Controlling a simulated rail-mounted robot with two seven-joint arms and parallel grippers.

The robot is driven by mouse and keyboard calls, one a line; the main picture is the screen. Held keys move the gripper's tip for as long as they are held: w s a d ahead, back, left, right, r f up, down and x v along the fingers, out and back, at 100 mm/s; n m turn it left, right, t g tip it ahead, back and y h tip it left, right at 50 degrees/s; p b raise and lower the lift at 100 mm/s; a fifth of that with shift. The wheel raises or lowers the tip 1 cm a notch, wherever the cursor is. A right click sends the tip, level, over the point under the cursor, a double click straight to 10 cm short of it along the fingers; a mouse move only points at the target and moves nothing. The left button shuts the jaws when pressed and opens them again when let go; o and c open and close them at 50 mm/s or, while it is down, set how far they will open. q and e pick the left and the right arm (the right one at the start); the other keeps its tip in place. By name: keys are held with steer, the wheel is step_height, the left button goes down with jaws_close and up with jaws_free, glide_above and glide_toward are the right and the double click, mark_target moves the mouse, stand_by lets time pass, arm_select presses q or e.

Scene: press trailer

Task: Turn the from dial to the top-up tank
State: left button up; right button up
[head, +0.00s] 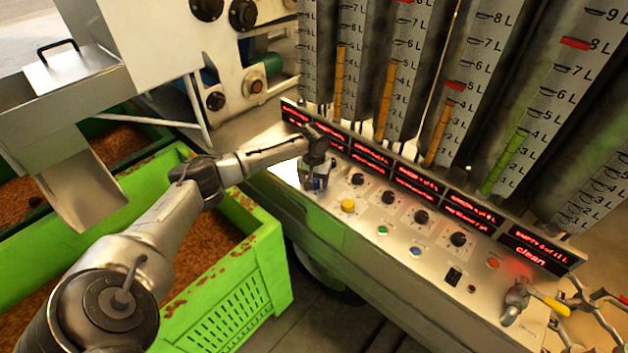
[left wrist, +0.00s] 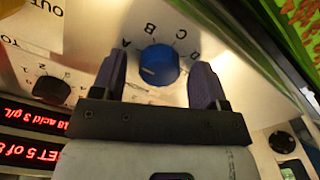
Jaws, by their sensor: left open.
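A blue dial (left wrist: 159,66) sits on the pale panel in the left wrist view, with letters including A, B and C printed around it. A pale mark shows on the dial's left side. The word FROM is not readable here. My left gripper (left wrist: 158,68) is open, one dark finger on each side of the dial, with gaps between. In the head view my left gripper (head: 316,180) is at the left end of the control panel (head: 400,270) and mostly hides the dial. My right gripper is not in view.
Black knobs (head: 421,216) and coloured buttons, including a yellow one (head: 347,205), line the panel. Red-lit displays (head: 418,181) and graduated tanks (head: 470,70) stand behind. A green crate (head: 265,262) is at left. A yellow-handled valve (head: 550,302) is at right.

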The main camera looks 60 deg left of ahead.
arm_select(q)
steer(key=shift+c, duration=0.4)
steer(key=c, duration=0.8)
steer(key=shift+r+m+p, duration=0.2)
steer(key=shift+m+p, duration=0.1)
steer(key=shift+p, duration=0.3)
steer(key=shift+c, duration=0.2)
steer(key=m+p, duration=0.2)
steer(key=p, duration=0.2)
steer(key=shift+r+m, duration=0.1)
steer(key=shift+m, duration=0.3)
steer(key=shift+m+p, duration=1)
steer(key=shift+m, duration=0.1)
steer(key=shift+f+m+p, duration=0.25)
steer(key=shift+m+p, duration=0.45)
steer(key=shift+m, duration=0.8)
